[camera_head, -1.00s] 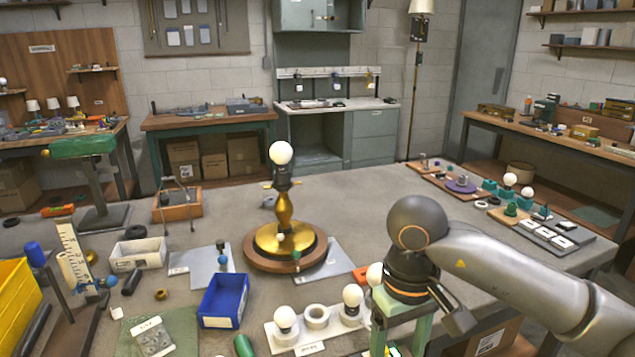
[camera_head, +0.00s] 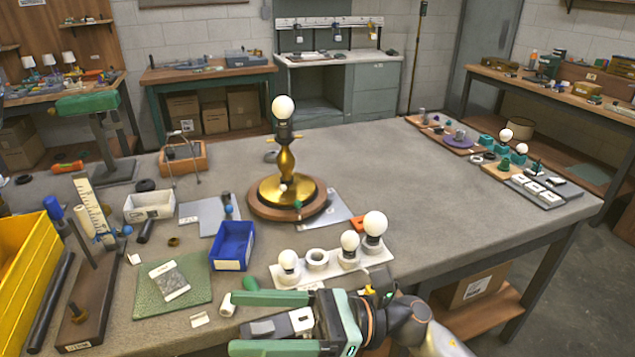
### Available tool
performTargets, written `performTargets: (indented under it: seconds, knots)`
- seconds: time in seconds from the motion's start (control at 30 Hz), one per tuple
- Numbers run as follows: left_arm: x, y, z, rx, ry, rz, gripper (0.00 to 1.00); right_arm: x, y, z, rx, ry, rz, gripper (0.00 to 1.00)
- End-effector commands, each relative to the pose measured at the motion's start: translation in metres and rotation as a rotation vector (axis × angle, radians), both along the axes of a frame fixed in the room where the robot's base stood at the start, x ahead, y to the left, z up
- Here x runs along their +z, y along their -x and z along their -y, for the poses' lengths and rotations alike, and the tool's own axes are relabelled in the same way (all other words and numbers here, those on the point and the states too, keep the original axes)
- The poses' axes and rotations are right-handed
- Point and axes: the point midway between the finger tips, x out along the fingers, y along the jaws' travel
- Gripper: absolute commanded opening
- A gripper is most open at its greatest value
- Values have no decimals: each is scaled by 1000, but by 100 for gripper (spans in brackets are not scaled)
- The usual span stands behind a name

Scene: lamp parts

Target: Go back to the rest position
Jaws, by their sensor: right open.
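My right gripper (camera_head: 234,323) is low at the front edge of the table, its green fingers pointing left. The fingers are spread apart, with no lamp part seen clamped between them. A brass lamp (camera_head: 285,160) stands upright on a round wooden base (camera_head: 262,211) with a white bulb (camera_head: 283,107) on top. My right gripper is well in front of the lamp and apart from it. My left gripper is not in view.
A white tray (camera_head: 330,270) with several bulbs is just behind my right gripper. A blue bin (camera_head: 232,246), green mat (camera_head: 170,285) and yellow bin (camera_head: 20,265) are to the left. The table's middle right is clear.

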Motion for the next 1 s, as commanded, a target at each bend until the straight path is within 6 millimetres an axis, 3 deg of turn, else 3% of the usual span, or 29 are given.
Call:
performTargets:
  seconds: [0.07, 0.17, 0.27, 0.37, 0.47, 0.53, 0.6, 0.73, 0.77, 0.9, 1.0]
  knots:
    - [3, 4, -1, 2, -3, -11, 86, 6, -23, 12, -85, -116, -335, 74]
    - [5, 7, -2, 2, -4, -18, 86, -5, -57, 39, -175, -272, -762, 74]
    - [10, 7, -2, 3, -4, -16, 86, -39, -86, 74, -253, -447, -1189, 74]
    - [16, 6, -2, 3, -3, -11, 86, -92, -100, 113, -321, -648, -1606, 74]
    - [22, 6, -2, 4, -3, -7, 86, -158, -93, 153, -384, -878, -1995, 74]
    - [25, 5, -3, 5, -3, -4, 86, -204, -76, 177, -425, -1047, -2227, 74]
    - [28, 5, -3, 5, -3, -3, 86, -245, -52, 197, -461, -1220, -2426, 74]
    - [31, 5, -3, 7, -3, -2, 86, -302, 0, 223, -522, -1520, -2689, 74]
    - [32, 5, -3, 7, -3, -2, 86, -312, 11, 227, 514, 1522, 2632, 74]
    - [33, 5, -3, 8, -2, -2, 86, -339, 47, 238, 481, 1503, 2405, 74]
    - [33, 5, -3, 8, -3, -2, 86, -347, 59, 241, 472, 1497, 2340, 74]
